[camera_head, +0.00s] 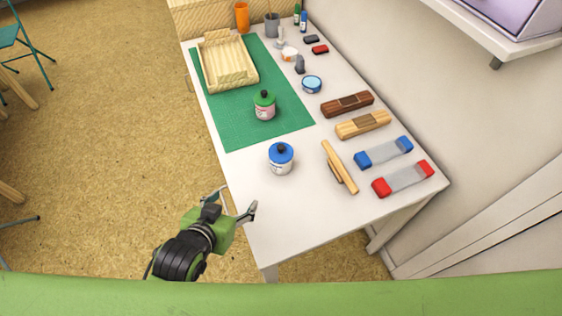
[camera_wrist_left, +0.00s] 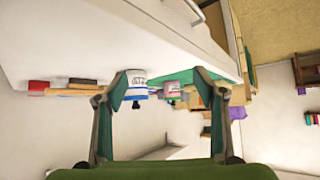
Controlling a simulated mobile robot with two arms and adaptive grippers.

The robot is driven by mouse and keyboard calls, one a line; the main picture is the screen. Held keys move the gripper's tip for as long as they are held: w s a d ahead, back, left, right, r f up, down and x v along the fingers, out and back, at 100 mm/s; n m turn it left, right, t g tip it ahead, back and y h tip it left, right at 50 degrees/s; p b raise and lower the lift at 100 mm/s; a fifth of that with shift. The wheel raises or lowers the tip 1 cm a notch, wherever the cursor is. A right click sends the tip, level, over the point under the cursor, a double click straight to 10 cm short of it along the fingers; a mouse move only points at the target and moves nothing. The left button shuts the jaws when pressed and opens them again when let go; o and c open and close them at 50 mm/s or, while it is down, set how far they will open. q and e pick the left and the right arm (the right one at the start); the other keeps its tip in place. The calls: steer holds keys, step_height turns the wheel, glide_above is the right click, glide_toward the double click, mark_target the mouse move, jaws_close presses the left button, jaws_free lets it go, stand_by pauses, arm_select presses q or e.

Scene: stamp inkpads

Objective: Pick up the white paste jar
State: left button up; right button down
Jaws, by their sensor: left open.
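A white jar with a blue lid and dark knob (camera_head: 281,160) stands upright on the white table, just off the near edge of the green mat. In the left wrist view, whose picture is upside down, the white jar (camera_wrist_left: 138,84) appears between my fingers, left of centre. A second jar, pinkish with a green lid (camera_head: 265,108), stands on the mat behind it; it also shows in the wrist view (camera_wrist_left: 173,89). My left gripper (camera_head: 238,203) is open and empty at the table's left edge, apart from the white jar. My right gripper is not in view.
A wooden tray (camera_head: 209,79) lies on the green mat (camera_head: 229,129). A wooden tool (camera_head: 340,167), a blue-ended block (camera_head: 384,152) and a red-ended block (camera_head: 403,179) lie right of the white jar. The table's near left part is clear.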

mark_target(281, 156)
arm_select(q)
steer(key=w+d+t+h, duration=0.1)
steer(key=w+d, duration=0.2)
steer(key=w+d+t+h, duration=0.1)
steer(key=w+d, duration=0.2)
steer(key=w, duration=0.1)
steer(key=w+d+m+t, duration=0.1)
steer(key=w+d, duration=0.2)
steer(key=shift+w+d+r+h, duration=0.1)
steer(key=shift+w+d+h, duration=0.25)
steer(key=shift+h, duration=0.05)
steer(key=shift+d+p+x, duration=0.1)
steer(key=shift+p+x, duration=0.2)
steer(key=shift+x, duration=1)
steer(key=shift+d+p+x, duration=0.15)
steer(key=shift+p+x, duration=0.1)
steer(key=shift+x, duration=1.1)
steer(key=shift+s+r, duration=0.1)
steer(key=c, duration=1.4)
